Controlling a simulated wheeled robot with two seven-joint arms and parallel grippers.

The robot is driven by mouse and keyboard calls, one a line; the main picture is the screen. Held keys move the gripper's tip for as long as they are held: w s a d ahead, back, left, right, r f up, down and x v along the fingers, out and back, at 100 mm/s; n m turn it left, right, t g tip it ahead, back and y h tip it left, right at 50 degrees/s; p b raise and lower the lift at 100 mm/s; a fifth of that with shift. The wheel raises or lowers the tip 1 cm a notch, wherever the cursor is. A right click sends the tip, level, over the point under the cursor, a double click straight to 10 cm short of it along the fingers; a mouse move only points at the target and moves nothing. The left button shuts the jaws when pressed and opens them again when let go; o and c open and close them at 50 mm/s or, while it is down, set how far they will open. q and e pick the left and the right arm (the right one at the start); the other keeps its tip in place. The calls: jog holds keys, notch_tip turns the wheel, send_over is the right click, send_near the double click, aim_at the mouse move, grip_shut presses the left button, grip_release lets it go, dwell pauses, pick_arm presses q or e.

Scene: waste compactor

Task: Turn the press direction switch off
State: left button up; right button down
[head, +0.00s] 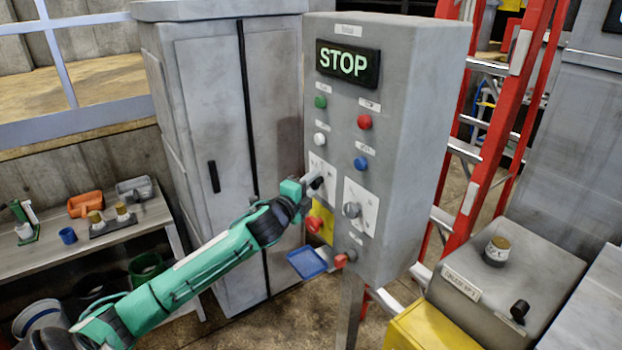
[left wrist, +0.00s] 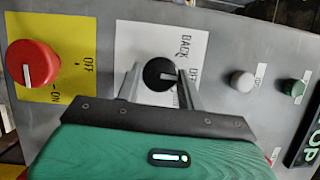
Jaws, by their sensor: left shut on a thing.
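The press direction switch is a black round knob (left wrist: 157,72) with a white pointer line, on a white label plate (left wrist: 128,38) of the grey control panel. In the left wrist view the pointer line lies roughly sideways, toward the picture's right. My left gripper (left wrist: 160,80) is shut on the knob, one finger on each side. In the head view my left gripper (head: 313,180) reaches the panel from the left and covers most of the switch. My right gripper is not in view.
A red knob (left wrist: 32,64) on a yellow OFF/ON plate sits close beside the switch. A second knob (head: 351,210) on a white plate is at its right. The panel has several buttons and a lit STOP sign (head: 348,63). A red ladder (head: 505,110) stands behind.

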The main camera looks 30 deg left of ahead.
pick_arm(q)
jog(key=shift+n, duration=0.3)
jog(key=o, duration=1)
jog(key=shift+s, duration=0.1)
jog(key=shift+s+f, duration=0.15)
jog(key=shift+s, duration=0.05)
jog(key=shift+s+b, duration=2.75)
jog(key=shift+s, duration=3.9)
jog(key=shift+a, duration=0.1)
